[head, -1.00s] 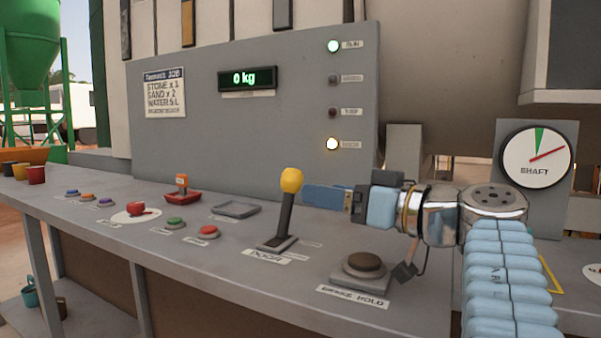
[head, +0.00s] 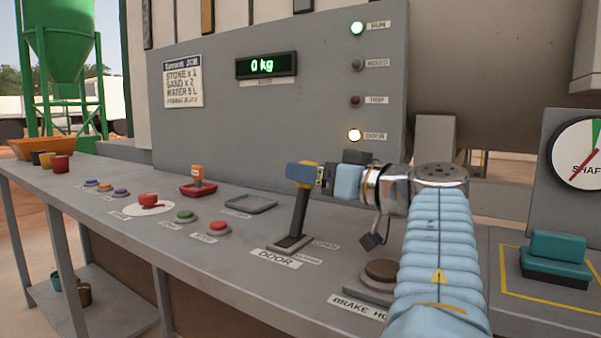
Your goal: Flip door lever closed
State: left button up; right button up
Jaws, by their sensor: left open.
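The door lever (head: 300,215) is a dark handle with a yellow knob, rising from a slotted base above a DOOR label (head: 275,258). It stands nearly upright, with its top leaning slightly right. My left gripper (head: 303,174) is open at the knob, its blue finger covering most of it. Yellow shows above and at the right of the finger. I cannot tell whether the fingers touch the knob. The DOOR lamp (head: 354,135) on the panel is lit. My right gripper is not in view.
Right of the lever is a brown brake hold button (head: 381,270), partly behind my arm. A teal block (head: 556,255) sits at the right in a yellow outline. Red (head: 218,228) and green (head: 185,216) buttons and a grey tray (head: 251,204) lie left of the lever.

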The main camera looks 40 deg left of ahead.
pick_arm(q)
jog(key=shift+w+a, duration=0.15)
jog(key=shift+a, duration=1.6)
jog(key=shift+c, duration=0.2)
grip_shut()
